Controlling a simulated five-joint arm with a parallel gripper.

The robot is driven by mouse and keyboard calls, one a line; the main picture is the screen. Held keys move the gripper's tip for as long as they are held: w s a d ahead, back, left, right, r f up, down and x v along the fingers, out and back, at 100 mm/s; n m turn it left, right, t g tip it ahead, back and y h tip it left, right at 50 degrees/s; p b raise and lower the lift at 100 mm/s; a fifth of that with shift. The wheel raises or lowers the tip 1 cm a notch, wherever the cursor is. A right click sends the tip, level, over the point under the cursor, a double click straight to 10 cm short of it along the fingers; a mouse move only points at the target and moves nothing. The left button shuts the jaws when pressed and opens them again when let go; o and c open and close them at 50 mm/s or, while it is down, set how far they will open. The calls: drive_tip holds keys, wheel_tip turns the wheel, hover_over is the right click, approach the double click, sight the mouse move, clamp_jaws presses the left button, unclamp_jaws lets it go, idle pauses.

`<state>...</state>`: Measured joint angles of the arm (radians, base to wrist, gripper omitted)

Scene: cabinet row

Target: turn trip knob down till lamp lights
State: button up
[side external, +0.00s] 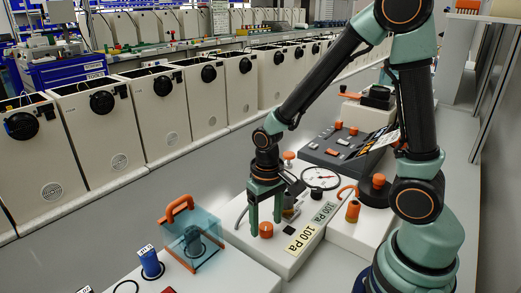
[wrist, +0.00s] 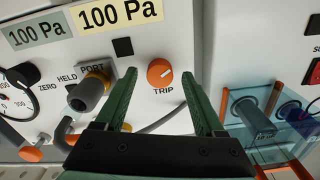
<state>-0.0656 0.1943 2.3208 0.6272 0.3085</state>
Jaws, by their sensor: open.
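The trip knob (wrist: 160,73) is a round orange knob with a white pointer mark toward its right side, above the printed word TRIP on a white panel. In the side view the knob (side external: 266,231) sits at the near end of the white box. My gripper (wrist: 159,76) is open, its two green fingers on either side of the knob with gaps showing. In the side view my gripper (side external: 266,226) reaches down around the knob. A dark, unlit square (wrist: 122,47) lies beside the knob; whether it is the lamp I cannot tell.
A grey port with a hose (wrist: 90,92) stands left of the knob in the wrist view. A yellow 100 Pa plate (wrist: 122,14) is above. A clear blue cover with an orange handle (side external: 193,238) stands nearby. A dial gauge (side external: 320,177) is farther back.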

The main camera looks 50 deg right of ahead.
sight(266, 226)
drive_tip(key=shift+f, duration=0.4)
clamp_jaws()
drive_tip(key=shift+n, duration=1)
unclamp_jaws()
wheel_tip(266, 226, up, 12)
drive_tip(key=shift+r, duration=0.15)
